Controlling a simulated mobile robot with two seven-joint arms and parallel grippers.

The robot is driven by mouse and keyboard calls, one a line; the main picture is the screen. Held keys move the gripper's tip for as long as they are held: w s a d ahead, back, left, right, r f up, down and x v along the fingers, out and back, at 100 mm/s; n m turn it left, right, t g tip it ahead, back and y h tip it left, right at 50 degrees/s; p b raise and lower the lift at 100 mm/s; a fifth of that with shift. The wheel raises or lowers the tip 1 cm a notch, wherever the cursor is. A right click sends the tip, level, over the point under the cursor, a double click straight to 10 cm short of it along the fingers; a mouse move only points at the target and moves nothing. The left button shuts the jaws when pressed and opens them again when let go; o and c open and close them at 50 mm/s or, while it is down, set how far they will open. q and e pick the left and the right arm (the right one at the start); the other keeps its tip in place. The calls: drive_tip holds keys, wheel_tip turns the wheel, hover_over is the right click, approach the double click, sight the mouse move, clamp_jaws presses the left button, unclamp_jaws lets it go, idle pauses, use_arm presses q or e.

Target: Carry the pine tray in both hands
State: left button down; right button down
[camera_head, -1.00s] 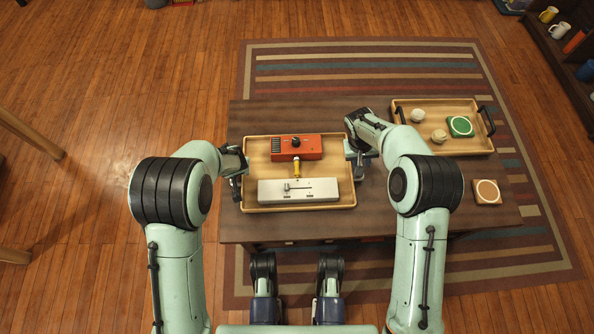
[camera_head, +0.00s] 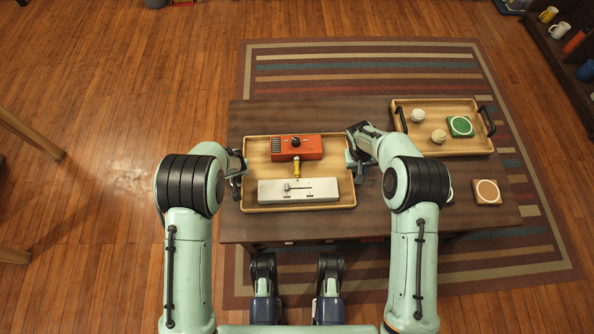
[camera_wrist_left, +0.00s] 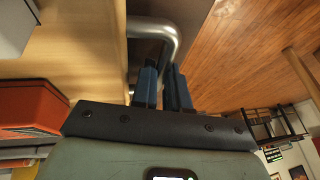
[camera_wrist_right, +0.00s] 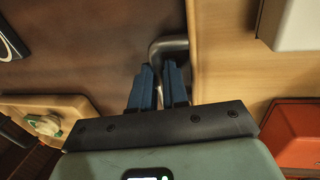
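The light wooden pine tray (camera_head: 258,168) lies on the dark table, between my two grippers. It carries an orange-red box with a black knob (camera_head: 297,148), a small yellow cylinder (camera_head: 297,170) and a pale grey box with a slider (camera_head: 298,190). My left gripper (camera_wrist_left: 162,88) has its blue fingers closed about the metal handle (camera_wrist_left: 165,35) on the tray's left side. My right gripper (camera_wrist_right: 159,88) has its fingers closed about the handle (camera_wrist_right: 171,44) on the right side. The fingertips are largely hidden in the head view.
A second wooden tray (camera_head: 475,144) with two pale round items and a green-topped block stands at the table's right. A tan-topped block (camera_head: 487,191) lies in front of it. The dark table (camera_head: 400,225) has bare room at front right. Shelves with mugs stand at far right.

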use_arm(q)
drive_tip(key=shift+r, duration=0.2)
use_arm(e)
drive_tip(key=shift+r, duration=0.2)
